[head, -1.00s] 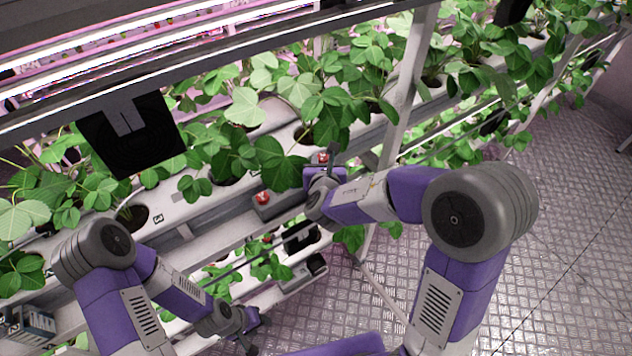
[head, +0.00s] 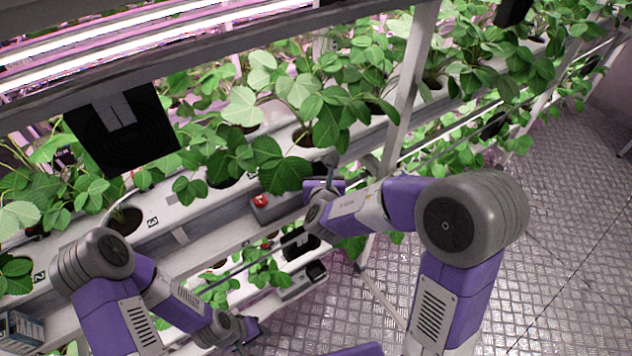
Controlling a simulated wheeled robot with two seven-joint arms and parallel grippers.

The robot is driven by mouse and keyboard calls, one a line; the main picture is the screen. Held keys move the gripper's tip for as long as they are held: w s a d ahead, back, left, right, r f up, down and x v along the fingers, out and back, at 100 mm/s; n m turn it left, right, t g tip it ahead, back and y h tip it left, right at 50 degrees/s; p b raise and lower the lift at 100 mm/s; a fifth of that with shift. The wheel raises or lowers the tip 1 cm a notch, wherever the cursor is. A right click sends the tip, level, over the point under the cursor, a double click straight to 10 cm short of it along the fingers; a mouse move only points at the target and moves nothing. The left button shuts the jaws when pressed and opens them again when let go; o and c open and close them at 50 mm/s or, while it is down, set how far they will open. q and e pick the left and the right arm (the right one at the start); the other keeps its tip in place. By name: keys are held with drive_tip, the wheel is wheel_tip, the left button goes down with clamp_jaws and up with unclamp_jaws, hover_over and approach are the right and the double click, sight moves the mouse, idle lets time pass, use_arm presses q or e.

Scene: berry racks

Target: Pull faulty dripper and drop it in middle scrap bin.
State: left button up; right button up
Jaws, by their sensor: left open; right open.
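My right gripper (head: 328,174) is at the gutter of the rack, right of the strawberry leaves. It is open, and nothing shows between its fingers. My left gripper (head: 252,332) is low at the bottom of the view, in front of the lower shelf, open and with nothing visible in it. I cannot pick out a faulty dripper; leaves and my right gripper hide parts of the gutter. A thin pale tube (head: 128,197) curves over a planting hole by label 3. Dark open containers (head: 300,243) stand on the lower level; I cannot tell which is the middle scrap bin.
A grey box (head: 275,208) with a red part sits on the rack edge, left of my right gripper. A dark square panel (head: 125,132) hangs at upper left. A white rack post (head: 405,95) stands behind my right arm. The metal floor (head: 560,250) at right is clear.

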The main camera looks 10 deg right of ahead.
drive_tip(key=v, duration=0.7)
drive_tip(key=shift+s+p, duration=0.25)
drive_tip(key=shift+p, duration=0.2)
drive_tip(key=s+d+f+m+g, duration=0.1)
drive_tip(key=s+f+m+g, duration=0.25)
drive_tip(key=f, duration=0.35)
drive_tip(key=s+d+f+m+g, duration=0.1)
drive_tip(key=s+f+m+g, duration=0.2)
drive_tip(key=f, duration=0.4)
drive_tip(key=s+a+f+m+g+y, duration=0.3)
drive_tip(key=s+f+m+g, duration=0.1)
drive_tip(key=s+f+m, duration=0.35)
drive_tip(key=s+a+f+m+g+y, duration=0.35)
drive_tip(key=s+f+m+g, duration=0.2)
drive_tip(key=m, duration=0.25)
wheel_tip(320, 180, down, 7)
drive_tip(key=m+t, duration=0.3)
drive_tip(key=m, duration=1.1)
drive_tip(key=shift+d, duration=0.15)
